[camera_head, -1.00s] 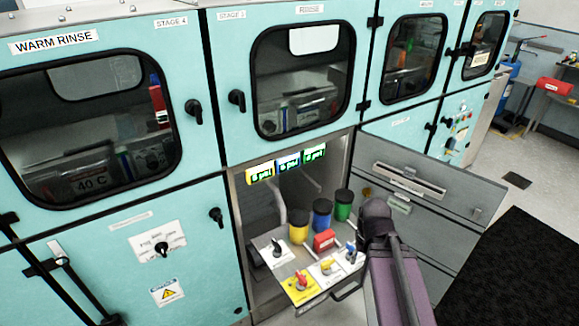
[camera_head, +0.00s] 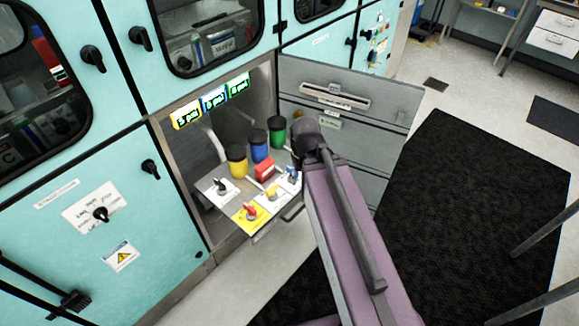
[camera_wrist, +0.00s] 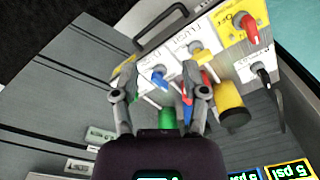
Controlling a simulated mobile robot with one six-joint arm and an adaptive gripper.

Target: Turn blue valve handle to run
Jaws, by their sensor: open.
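The blue valve handle (camera_head: 293,176) is on the right end of the white panel (camera_head: 278,186) on the pulled-out shelf. In the wrist view the blue handle (camera_wrist: 158,78) appears between the spread fingers of my gripper (camera_wrist: 157,80), which is open and empty. I cannot tell whether a finger touches it. In the head view my wrist hides the fingers. A yellow handle (camera_head: 271,192) and a red handle (camera_head: 250,210) sit to the left of the blue one, and a black handle (camera_head: 221,186) is on another white panel.
Lit psi displays (camera_head: 214,98) hang above. An open grey door (camera_head: 350,112) stands to the right. A drawer handle (camera_wrist: 161,25) shows in the wrist view.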

